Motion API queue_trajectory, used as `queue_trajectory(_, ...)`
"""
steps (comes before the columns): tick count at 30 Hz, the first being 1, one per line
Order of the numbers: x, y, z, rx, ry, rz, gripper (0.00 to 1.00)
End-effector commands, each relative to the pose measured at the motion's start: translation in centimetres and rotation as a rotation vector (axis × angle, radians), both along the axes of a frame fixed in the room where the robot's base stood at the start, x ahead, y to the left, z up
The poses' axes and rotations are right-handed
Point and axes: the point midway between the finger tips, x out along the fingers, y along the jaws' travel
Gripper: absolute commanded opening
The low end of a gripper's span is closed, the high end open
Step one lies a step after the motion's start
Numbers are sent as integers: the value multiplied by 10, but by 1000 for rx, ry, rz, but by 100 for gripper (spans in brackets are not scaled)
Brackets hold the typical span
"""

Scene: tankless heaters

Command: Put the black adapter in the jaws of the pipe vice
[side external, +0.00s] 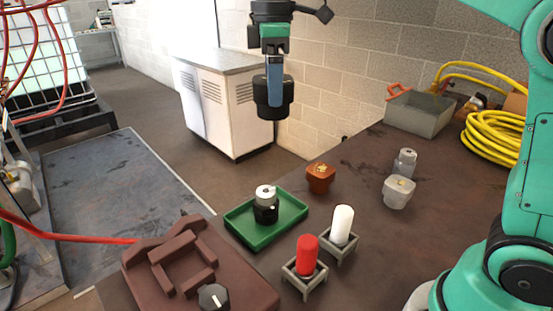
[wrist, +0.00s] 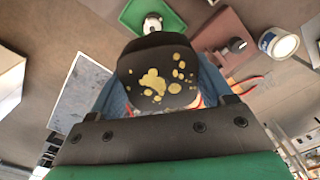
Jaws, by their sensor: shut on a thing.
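My gripper (side external: 274,92), with blue fingers, is shut on a wide black adapter (side external: 287,98) and holds it high in the air, apart from the bench. In the wrist view the adapter (wrist: 157,80) fills the middle, its dark face spotted with yellow. The pipe vice (side external: 245,289) is brown, with raised jaw blocks and a dark knob, at the lower left in the side view. The space between its jaws looks empty. The vice base also shows in the wrist view (wrist: 222,28), beyond the adapter. My gripper is above and behind the vice.
A green tray (side external: 241,232) holds a black fitting with a white top (side external: 266,203). Red (side external: 307,252) and white (side external: 342,224) cylinders stand in grey holders. An orange-brown pot (side external: 320,178), grey fittings (side external: 398,192), a metal bin (side external: 418,115) and yellow hose (side external: 493,138) are further right.

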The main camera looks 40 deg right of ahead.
Motion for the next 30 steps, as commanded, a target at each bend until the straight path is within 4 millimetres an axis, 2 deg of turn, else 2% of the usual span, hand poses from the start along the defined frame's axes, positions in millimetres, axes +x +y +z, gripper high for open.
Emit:
queue_trajectory(1,8,30,1,0,0,108,0)
queue_trajectory(6,15,115,-2,0,0,411,0)
queue_trajectory(9,10,150,-5,0,0,535,0)
queue_trajectory(12,5,173,-7,0,0,617,0)
queue_trajectory(15,2,185,-9,0,0,658,0)
queue_trajectory(20,1,190,-22,0,0,673,0)
queue_trajectory(23,0,189,-37,0,0,671,0)
queue_trajectory(30,1,188,-87,0,0,669,0)
